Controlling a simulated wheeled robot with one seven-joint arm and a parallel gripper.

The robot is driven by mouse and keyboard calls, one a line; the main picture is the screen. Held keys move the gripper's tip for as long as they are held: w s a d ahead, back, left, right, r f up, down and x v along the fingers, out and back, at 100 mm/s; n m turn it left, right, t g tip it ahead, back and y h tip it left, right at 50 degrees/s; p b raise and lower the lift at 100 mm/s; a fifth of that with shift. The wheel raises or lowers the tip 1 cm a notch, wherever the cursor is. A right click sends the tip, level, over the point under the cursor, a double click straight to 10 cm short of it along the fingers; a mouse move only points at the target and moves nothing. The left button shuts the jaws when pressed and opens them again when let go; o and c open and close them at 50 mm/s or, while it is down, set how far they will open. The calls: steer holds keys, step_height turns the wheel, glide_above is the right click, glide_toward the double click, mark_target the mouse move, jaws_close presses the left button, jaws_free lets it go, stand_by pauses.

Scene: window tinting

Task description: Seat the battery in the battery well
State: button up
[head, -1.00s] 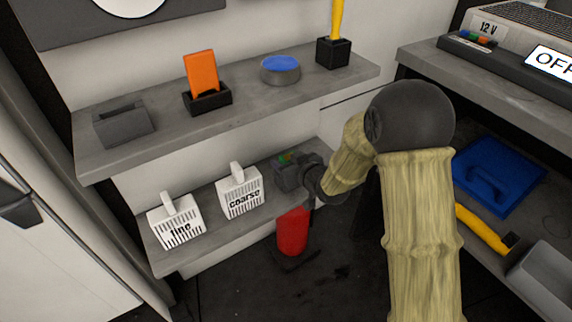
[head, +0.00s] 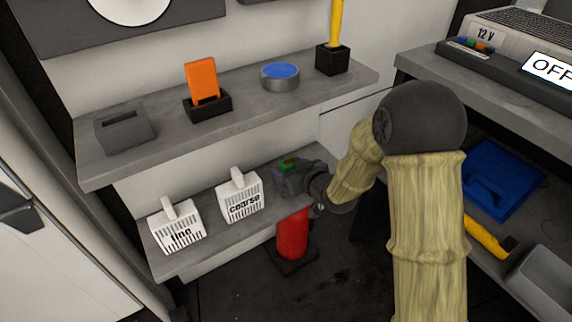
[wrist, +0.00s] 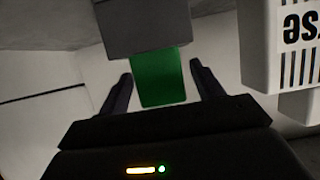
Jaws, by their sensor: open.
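A green block (wrist: 163,78), which looks like the battery, projects from a grey block (wrist: 145,28), which looks like the battery well, in the upside-down wrist view. My gripper (wrist: 160,70) is open, with one finger on each side of the green block and visible gaps between. In the head view the green block (head: 287,164) shows at the back of the lower shelf, next to my gripper (head: 300,176). My gripper hides most of the grey block there. I cannot tell how deep the green block sits.
White boxes marked coarse (head: 239,196) and fine (head: 177,227) stand left on the lower shelf (head: 215,240). The upper shelf (head: 165,150) holds a slotted grey box (head: 124,129), an orange card (head: 202,80) and a round blue-topped tin (head: 280,76). A red cylinder (head: 292,236) stands below.

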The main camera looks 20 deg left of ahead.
steer(key=p+v, duration=0.2)
steer(key=v, duration=0.7)
steer(key=shift+s+d+r, duration=0.2)
steer(key=shift+s, duration=0.05)
steer(key=shift+d, duration=0.1)
steer(key=d+m+h, duration=0.3)
steer(key=d+h, duration=0.2)
steer(key=d, duration=0.5)
steer(key=s+d+r+m+g+h, duration=0.1)
steer(key=s+d+m+g+h, duration=0.4)
steer(key=s+d, duration=0.8)
steer(key=shift+d+m+g, duration=0.6)
steer(key=shift+d+m, duration=0.35)
steer(key=shift+m, duration=0.05)
steer(key=shift+r, duration=0.1)
